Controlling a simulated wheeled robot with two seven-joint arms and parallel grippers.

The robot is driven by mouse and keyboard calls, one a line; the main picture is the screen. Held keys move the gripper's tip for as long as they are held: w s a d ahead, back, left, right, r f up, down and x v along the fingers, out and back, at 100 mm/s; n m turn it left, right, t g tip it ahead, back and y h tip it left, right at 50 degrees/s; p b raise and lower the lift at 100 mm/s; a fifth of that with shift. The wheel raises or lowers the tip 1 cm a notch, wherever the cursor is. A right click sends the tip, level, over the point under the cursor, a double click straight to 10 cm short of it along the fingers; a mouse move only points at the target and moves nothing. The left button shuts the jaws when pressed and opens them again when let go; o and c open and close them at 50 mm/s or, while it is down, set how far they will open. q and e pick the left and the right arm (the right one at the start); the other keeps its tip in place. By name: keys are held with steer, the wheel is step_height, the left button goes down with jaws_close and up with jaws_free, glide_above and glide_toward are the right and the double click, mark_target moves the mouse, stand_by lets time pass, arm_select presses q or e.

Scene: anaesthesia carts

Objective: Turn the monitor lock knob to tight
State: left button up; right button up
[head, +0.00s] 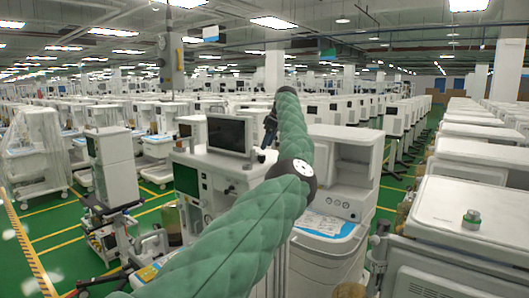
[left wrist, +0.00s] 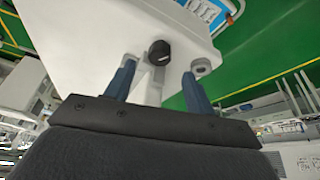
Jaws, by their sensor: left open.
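The lock knob (left wrist: 159,53) is a small black round knob with a pale mark on its face, at the top centre of the left wrist view. It sits on a white bracket or housing. My left gripper (left wrist: 160,68) is open, its two blue fingers pointing toward the knob, one on each side of it in the picture; no contact is visible. In the head view, the monitor (head: 228,133) has a dark screen on a white cart, and my left gripper (head: 270,130) is just right of it, partly hidden by my green-sleeved arm. The knob cannot be made out there. My right gripper is not in view.
A grey round fitting (left wrist: 201,67) lies near the right finger. A white machine (head: 340,165) stands close right of my arm. Green floor shows at the left.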

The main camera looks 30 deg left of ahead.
mark_target(262, 159)
arm_select(q)
steer(key=p+x, duration=0.1)
steer(key=x, duration=0.1)
steer(key=p+x, duration=0.1)
steer(key=x, duration=0.2)
steer(key=shift+w+f, duration=0.2)
steer(key=shift+w, duration=0.05)
steer(key=shift+s+a+f+p, duration=0.1)
steer(key=shift+s+f+p, duration=0.05)
steer(key=shift+p, duration=0.15)
steer(key=shift+s, duration=0.2)
steer(key=shift+w+f, duration=0.1)
steer(key=shift+w, duration=0.05)
steer(key=c, duration=1)
